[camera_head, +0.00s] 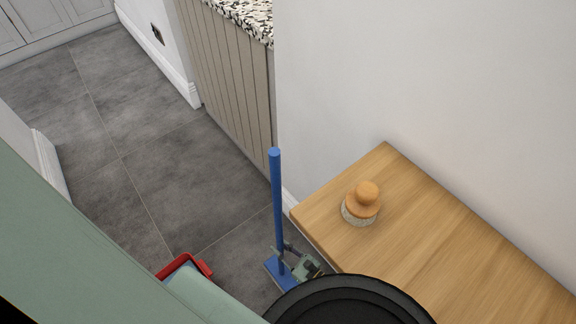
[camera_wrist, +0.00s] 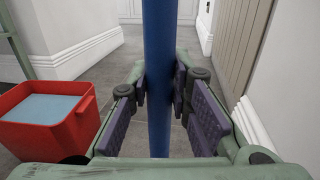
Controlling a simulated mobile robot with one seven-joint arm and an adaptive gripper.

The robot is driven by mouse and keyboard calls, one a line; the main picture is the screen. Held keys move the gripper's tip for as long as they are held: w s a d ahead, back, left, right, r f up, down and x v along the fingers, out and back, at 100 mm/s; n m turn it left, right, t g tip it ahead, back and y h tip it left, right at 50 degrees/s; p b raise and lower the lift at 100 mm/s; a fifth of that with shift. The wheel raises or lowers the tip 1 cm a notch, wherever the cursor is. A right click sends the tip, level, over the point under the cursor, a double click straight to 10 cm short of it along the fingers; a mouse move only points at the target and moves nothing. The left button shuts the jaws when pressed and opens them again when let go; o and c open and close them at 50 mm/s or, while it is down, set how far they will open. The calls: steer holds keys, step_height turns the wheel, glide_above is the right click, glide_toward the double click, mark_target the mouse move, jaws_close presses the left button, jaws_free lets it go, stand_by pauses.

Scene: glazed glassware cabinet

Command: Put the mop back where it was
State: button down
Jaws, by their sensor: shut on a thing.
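The blue mop (camera_head: 277,205) stands about upright on the grey floor, left of the wooden table's corner in the head view. Its flat blue head (camera_head: 279,272) is low, near the floor. My gripper (camera_head: 290,256) is shut on the lower part of the mop's handle. In the wrist view the blue handle (camera_wrist: 159,60) runs vertically between the purple finger pads of my gripper (camera_wrist: 159,88). I cannot tell whether the mop head touches the floor.
A red bucket (camera_wrist: 50,135) with pale blue content stands left of my gripper; its rim shows in the head view (camera_head: 185,265). White walls flank the passage. Grey floor (camera_head: 140,150) is clear beyond.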

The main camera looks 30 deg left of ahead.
steer(key=w+a+f+b, duration=0.2)
steer(key=w+a+b, duration=0.1)
steer(key=w+b, duration=0.2)
steer(key=w+a+f+b, duration=0.2)
steer(key=w+b, duration=0.3)
steer(key=w, duration=0.3)
steer(key=shift+a+f+b, duration=0.3)
steer(key=shift+a+f, duration=0.1)
steer(key=shift+a, duration=0.25)
steer(key=shift+f, duration=0.1)
steer(key=c, duration=1.5)
jaws_free()
